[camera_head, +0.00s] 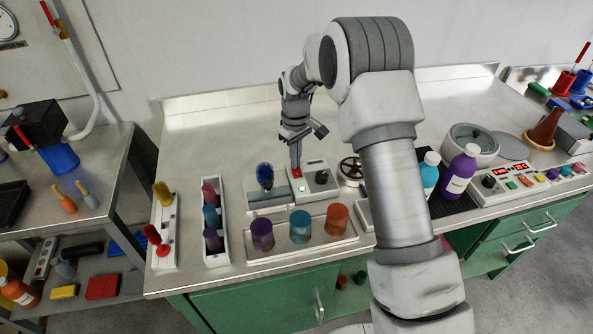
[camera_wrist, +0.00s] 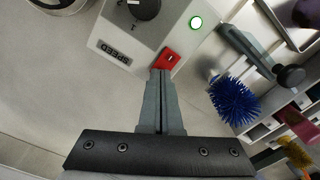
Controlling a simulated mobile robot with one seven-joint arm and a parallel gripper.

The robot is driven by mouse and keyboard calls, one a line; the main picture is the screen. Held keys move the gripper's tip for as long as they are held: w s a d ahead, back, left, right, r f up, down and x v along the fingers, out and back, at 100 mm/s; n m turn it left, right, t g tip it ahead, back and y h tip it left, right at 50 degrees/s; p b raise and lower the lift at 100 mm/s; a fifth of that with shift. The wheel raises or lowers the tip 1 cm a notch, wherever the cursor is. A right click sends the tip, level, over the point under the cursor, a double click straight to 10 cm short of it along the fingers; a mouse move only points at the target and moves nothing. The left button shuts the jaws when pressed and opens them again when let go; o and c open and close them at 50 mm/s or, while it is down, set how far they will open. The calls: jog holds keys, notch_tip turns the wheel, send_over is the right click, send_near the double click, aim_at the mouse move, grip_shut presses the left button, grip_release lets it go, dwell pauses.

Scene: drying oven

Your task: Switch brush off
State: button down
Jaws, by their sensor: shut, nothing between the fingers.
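The brush device is a light grey box (camera_head: 313,181) on the steel bench, with a blue bristle brush (camera_head: 265,176) at its left. The blue brush (camera_wrist: 233,101) shows at the right there. My gripper (camera_head: 296,168) is shut and points down at the red switch. In the wrist view the fingertips (camera_wrist: 161,71) are at the switch's near edge; I cannot tell whether they touch it.
A tray with purple, blue and orange cups (camera_head: 300,233) stands in front of the device. Racks of coloured items (camera_head: 215,222) stand to its left. Bottles (camera_head: 460,172) and a control box (camera_head: 516,181) are on the right. The bench behind is mostly clear.

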jog(key=shift+f, duration=0.35)
jog(key=shift+r+p, duration=2)
jog(key=shift+r, duration=1.55)
